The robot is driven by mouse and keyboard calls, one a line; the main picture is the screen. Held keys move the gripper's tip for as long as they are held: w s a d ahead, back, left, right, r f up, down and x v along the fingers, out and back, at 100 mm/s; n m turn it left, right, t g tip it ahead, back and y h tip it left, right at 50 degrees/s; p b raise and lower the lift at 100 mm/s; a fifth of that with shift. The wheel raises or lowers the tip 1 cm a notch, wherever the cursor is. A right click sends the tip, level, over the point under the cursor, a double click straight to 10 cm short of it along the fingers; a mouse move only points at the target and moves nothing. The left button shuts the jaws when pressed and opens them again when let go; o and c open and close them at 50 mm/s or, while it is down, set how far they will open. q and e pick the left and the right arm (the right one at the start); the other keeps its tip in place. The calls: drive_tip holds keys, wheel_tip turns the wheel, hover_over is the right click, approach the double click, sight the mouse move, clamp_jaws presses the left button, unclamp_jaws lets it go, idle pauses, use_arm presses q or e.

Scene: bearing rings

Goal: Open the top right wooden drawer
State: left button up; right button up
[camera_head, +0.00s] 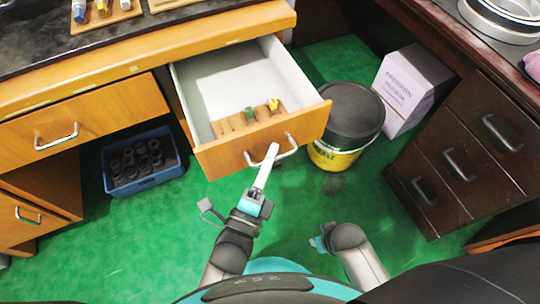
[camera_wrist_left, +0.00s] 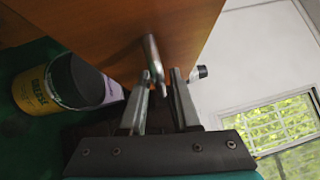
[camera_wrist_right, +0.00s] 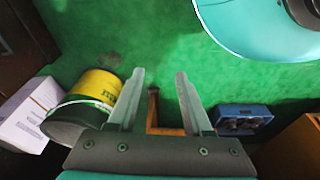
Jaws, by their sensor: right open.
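The top right wooden drawer (camera_head: 222,154) is pulled out, with its white inside showing. It holds a wooden rack (camera_head: 235,122) with small coloured items. Its metal handle (camera_head: 286,152) is on the front panel. My left gripper (camera_head: 272,150) is at this handle. In the left wrist view the handle (camera_wrist_left: 152,58) reaches between the spread fingertips of my left gripper (camera_wrist_left: 161,74), with a gap showing; contact cannot be told. My right gripper (camera_head: 318,243) is low over the green floor, away from the drawer. The right wrist view shows its fingers (camera_wrist_right: 160,72) apart and empty.
A black and yellow bucket (camera_head: 345,118) stands close to the right of the open drawer, beside a white box (camera_head: 410,88). A blue crate (camera_head: 145,182) with dark rings is on the floor at left. A dark drawer cabinet (camera_head: 455,150) stands at right.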

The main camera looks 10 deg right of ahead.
use_arm(q)
drive_tip(key=shift+o, duration=0.8)
drive_tip(key=shift+s+a, duration=0.15)
drive_tip(key=shift+s, duration=0.15)
drive_tip(key=p+v, duration=0.2)
drive_tip(key=v, duration=1.2)
drive_tip(key=shift+s, duration=0.35)
use_arm(e)
drive_tip(key=f, duration=0.1)
drive_tip(key=s+d+f, duration=0.2)
drive_tip(key=f, duration=0.1)
drive_tip(key=shift+s, duration=0.2)
